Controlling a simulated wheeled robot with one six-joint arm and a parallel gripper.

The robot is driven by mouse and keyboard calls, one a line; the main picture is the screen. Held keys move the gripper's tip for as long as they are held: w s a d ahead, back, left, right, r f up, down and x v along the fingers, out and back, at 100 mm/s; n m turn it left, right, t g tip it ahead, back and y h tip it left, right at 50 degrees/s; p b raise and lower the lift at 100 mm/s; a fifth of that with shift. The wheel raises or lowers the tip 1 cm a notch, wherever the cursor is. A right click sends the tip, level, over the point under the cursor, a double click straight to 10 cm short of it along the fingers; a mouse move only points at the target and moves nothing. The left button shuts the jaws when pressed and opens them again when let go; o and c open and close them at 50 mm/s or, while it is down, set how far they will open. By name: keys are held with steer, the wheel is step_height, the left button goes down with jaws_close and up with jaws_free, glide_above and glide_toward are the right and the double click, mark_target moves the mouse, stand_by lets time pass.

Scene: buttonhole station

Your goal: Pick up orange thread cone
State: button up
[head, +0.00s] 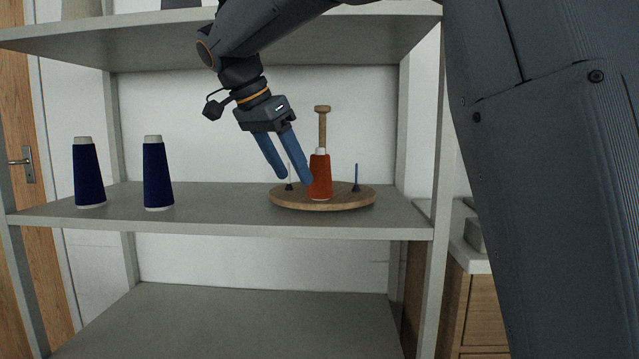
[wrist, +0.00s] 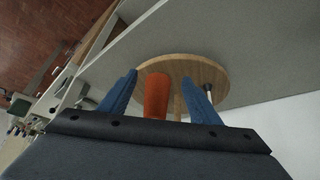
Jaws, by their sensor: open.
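The orange thread cone (head: 320,176) stands upright on a round wooden board (head: 342,202) on the middle shelf. It also shows in the wrist view (wrist: 157,97), between the two blue fingers, with its lower part in the picture hidden behind my gripper's body. My gripper (head: 289,180) is open and tilted down, just left of the cone in the head view. One fingertip overlaps the cone's left edge there; I cannot tell whether it touches. In the wrist view the open fingers (wrist: 165,84) lie on either side of the cone with gaps.
A wooden post (head: 322,126) rises behind the cone. Thin pegs stand on the board, one a blue peg (head: 356,177) at right. Two dark blue cones (head: 87,174) (head: 157,175) stand further left on the grey shelf (head: 225,215). An upper shelf (head: 150,35) hangs above.

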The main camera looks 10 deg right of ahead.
mark_target(313, 162)
steer(key=w+d, duration=0.1)
steer(key=d, duration=0.1)
steer(key=w+d, duration=0.1)
steer(key=d, duration=0.1)
steer(key=w+d, duration=0.1)
steer(key=d, duration=0.1)
steer(key=shift+w+d+f, duration=0.1)
steer(key=shift+w+d, duration=0.2)
steer(key=shift+d, duration=0.25)
steer(key=shift+w+d, duration=0.25)
steer(key=shift+d, duration=0.25)
steer(key=b+x, duration=0.1)
steer(key=x, duration=0.2)
steer(key=shift+s, duration=0.1)
steer(key=shift+a, duration=0.1)
steer(key=c, duration=1.1)
